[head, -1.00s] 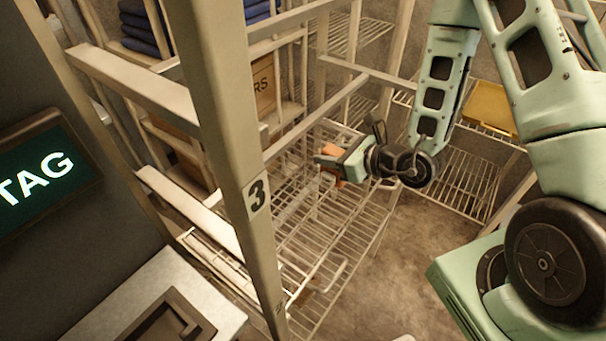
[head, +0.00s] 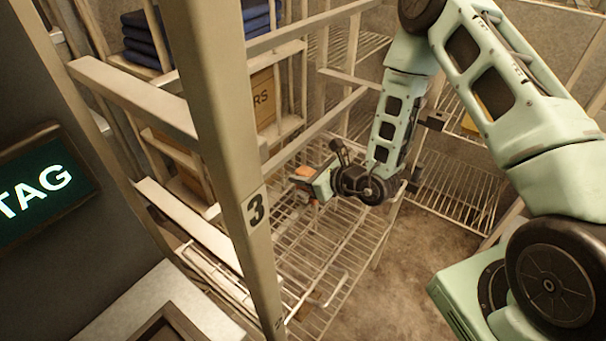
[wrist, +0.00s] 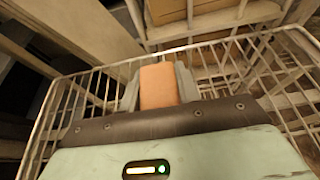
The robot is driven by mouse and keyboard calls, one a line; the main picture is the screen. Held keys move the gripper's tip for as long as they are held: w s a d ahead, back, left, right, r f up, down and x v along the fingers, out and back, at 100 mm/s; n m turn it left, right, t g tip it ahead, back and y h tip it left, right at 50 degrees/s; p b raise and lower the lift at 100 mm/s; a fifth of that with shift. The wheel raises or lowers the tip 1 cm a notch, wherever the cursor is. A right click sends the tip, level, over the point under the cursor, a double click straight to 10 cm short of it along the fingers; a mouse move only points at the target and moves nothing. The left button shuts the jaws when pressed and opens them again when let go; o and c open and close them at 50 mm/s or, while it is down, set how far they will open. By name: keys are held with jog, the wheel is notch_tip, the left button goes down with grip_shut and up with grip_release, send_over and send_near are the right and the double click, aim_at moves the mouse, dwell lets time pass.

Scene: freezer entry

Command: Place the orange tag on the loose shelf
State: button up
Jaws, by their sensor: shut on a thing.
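The orange tag (wrist: 159,86) is held between the two grey fingers of my gripper (wrist: 157,84) in the wrist view. In the head view the orange tag (head: 304,172) shows as a small orange patch at my gripper (head: 308,186). My gripper is shut on it. The white wire shelf (head: 335,235) lies below and around my gripper, inside the rack marked 3. In the wrist view the wire rails (wrist: 80,95) run on both sides of the tag. I cannot tell whether the tag touches the wires.
A pale upright post (head: 232,150) marked 3 stands in front of the rack. Cross rails (head: 310,130) run above the shelf. Folded blue cloths (head: 145,40) and a cardboard box (head: 263,98) sit behind. A sign reading TAG (head: 40,190) is at left. Bare floor (head: 390,290) lies right.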

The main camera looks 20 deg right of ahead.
jog(key=shift+w+f, duration=0.15)
jog(key=shift+f, duration=0.15)
jog(key=o, duration=1)
